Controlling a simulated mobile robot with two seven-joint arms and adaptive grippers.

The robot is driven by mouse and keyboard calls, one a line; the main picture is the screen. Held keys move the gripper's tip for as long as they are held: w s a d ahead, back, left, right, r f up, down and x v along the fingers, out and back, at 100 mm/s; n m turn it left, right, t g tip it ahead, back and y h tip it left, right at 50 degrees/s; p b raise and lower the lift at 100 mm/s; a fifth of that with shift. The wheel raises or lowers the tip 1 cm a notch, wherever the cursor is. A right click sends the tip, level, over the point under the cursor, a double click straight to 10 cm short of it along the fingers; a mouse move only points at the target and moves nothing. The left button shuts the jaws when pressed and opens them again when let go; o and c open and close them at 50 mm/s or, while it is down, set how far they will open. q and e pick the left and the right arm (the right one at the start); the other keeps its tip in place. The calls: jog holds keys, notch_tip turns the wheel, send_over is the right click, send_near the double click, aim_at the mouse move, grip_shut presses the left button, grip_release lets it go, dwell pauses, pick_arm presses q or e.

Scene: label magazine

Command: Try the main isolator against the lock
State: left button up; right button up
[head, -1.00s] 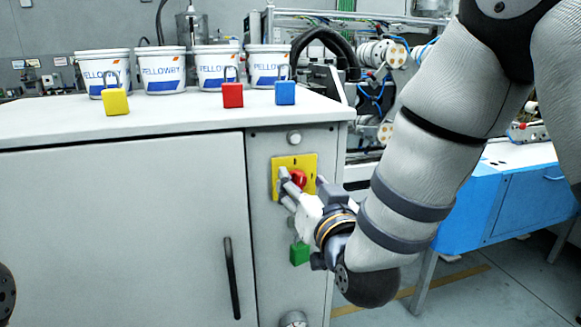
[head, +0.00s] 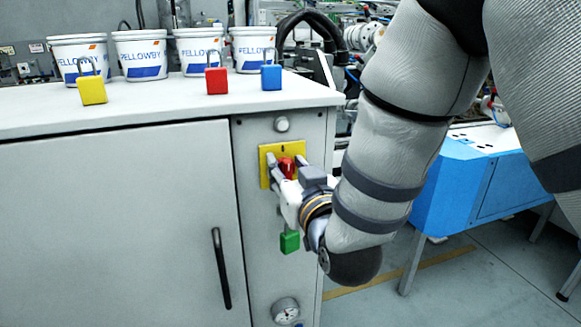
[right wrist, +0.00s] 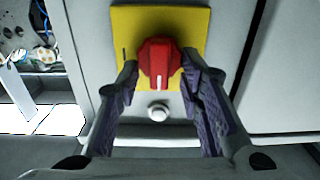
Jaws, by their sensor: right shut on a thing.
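The main isolator is a red knob (head: 287,167) on a yellow plate (head: 264,168), on the grey cabinet's narrow front panel. My right gripper (head: 286,172) is shut on the knob, with one finger on each side. In the right wrist view the red knob (right wrist: 158,60) sits between the dark finger pads, in front of the yellow plate (right wrist: 190,22). My left gripper is out of view.
Yellow (head: 91,91), red (head: 217,81) and blue (head: 271,77) padlocks stand on the cabinet top before several white tubs. A round white button (head: 282,124) is above the plate and a gauge (head: 285,310) below. A black door handle (head: 221,268) is to the left.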

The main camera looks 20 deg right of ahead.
jog(key=o, duration=1.1)
jog(key=shift+w+f, duration=0.1)
jog(key=shift+w, duration=0.05)
jog(key=s, duration=0.7)
jog(key=shift+s+d, duration=0.15)
jog(key=shift+s, duration=0.15)
